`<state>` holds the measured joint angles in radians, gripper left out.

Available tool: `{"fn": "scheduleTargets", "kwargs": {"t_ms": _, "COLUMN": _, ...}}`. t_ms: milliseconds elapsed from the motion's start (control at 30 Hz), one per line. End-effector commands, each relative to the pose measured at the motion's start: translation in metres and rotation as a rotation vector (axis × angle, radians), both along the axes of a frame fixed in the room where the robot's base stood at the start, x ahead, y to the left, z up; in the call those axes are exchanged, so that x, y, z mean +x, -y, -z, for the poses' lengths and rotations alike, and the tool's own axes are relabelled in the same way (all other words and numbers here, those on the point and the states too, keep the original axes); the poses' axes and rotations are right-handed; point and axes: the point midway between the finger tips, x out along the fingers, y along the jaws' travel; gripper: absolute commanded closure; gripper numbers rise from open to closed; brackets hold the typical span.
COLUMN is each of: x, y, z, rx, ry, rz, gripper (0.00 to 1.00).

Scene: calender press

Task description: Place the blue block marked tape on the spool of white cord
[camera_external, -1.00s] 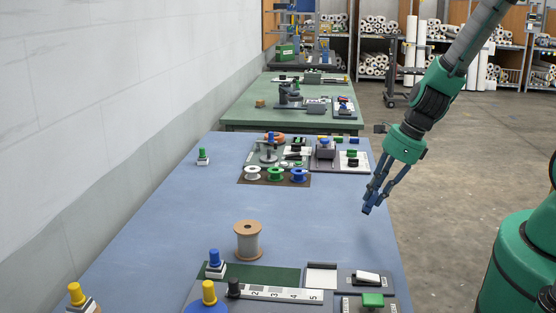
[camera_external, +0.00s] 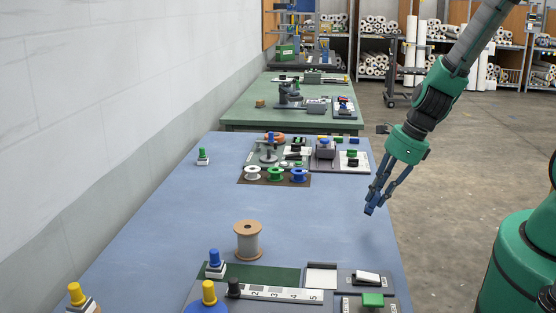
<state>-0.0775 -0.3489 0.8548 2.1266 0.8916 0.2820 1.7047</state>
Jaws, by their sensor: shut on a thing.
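My gripper (camera_external: 371,205) is shut on a small blue block (camera_external: 369,210) and holds it above the right side of the blue table. Any marking on the block is too small to read. A large spool (camera_external: 248,243) with tan flanges and pale grey-white winding stands upright on the table, left of and nearer than my gripper. A small white spool (camera_external: 252,173) stands farther back at the left of a row, beside a green spool (camera_external: 276,174) and a blue spool (camera_external: 298,175). My gripper is apart from all of these spools.
The blue table (camera_external: 200,200) has clear room between the large spool and the small row. A numbered strip (camera_external: 280,294) and several knobbed pieces lie at the front. A grey stand (camera_external: 268,152) and other fixtures are behind the row. A green table (camera_external: 250,115) lies beyond.

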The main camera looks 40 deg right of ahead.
Motion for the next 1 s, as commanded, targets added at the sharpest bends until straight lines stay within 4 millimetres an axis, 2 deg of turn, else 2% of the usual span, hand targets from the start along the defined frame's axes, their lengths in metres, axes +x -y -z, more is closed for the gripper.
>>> {"fn": "scheduleTargets", "kwargs": {"t_ms": 267, "x": 0.002, "y": -0.008, "z": -0.004, "rx": -0.005, "ry": -0.007, "rz": -0.046, "gripper": 1.00}}
{"fn": "scheduleTargets", "kwargs": {"t_ms": 467, "x": 0.005, "y": -0.030, "z": -0.012, "rx": -0.025, "ry": -0.029, "rz": -0.176, "gripper": 1.00}}
{"fn": "scheduleTargets", "kwargs": {"t_ms": 1000, "x": 0.003, "y": -0.137, "z": -0.047, "rx": -0.176, "ry": -0.096, "rz": -0.887, "gripper": 1.00}}
